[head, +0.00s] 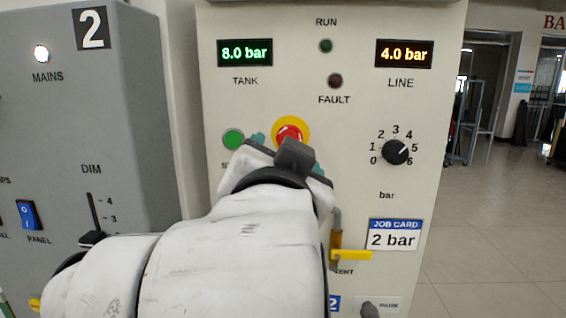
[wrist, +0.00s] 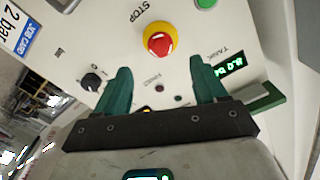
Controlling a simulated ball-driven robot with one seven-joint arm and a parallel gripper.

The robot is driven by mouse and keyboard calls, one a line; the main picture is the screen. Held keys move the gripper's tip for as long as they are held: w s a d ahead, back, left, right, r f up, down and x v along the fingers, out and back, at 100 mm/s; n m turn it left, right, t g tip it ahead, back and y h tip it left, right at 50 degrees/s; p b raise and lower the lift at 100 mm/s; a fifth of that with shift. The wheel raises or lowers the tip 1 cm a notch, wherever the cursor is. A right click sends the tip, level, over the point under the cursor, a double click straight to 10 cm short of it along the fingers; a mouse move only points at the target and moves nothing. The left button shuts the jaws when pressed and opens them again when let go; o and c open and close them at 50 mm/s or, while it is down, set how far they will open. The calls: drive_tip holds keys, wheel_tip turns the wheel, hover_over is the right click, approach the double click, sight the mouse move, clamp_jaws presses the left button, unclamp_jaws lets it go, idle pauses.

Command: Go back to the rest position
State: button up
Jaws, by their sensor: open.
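My gripper (head: 288,155) is in front of the pale control panel (head: 355,110), just below the red stop button (head: 289,132) on its yellow ring. In the wrist view, its two green fingers stand wide apart and empty (wrist: 160,75), and the red button (wrist: 160,42) shows beyond and between them. I cannot tell whether a finger touches the panel. The green start button (head: 233,139) is left of the gripper; its label is partly hidden by my arm. My white arm reaches up from the lower left.
The black knob (head: 396,152) points near 5. The tank display (head: 245,53) reads 8.0 bar, the line display (head: 404,54) 4.0 bar. The job card (head: 394,234) says 2 bar. A yellow vent handle (head: 350,255) sits close right of my arm. A grey cabinet (head: 150,110) stands left; open floor lies right.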

drive_tip(key=shift+s, duration=0.2)
drive_tip(key=s+d+f+n+g, duration=0.1)
drive_tip(key=d+f+n+g, duration=0.1)
drive_tip(key=d+f, duration=0.6)
drive_tip(key=d+f+n+g, duration=0.1)
drive_tip(key=d+f+g, duration=0.3)
drive_tip(key=f, duration=0.9)
drive_tip(key=s+d+f+n+g, duration=0.1)
drive_tip(key=d+f+n, duration=0.1)
drive_tip(key=d+f, duration=0.65)
drive_tip(key=s+d+f+g, duration=0.4)
drive_tip(key=s+f+g, duration=0.1)
drive_tip(key=s+f, duration=0.8)
drive_tip(key=s+d+f+g, duration=0.3)
drive_tip(key=s+f+g, duration=0.2)
drive_tip(key=s+f, duration=0.8)
drive_tip(key=s, duration=0.2)
drive_tip(key=shift+s+d+n+y, duration=0.3)
drive_tip(key=shift+s+d+y, duration=0.1)
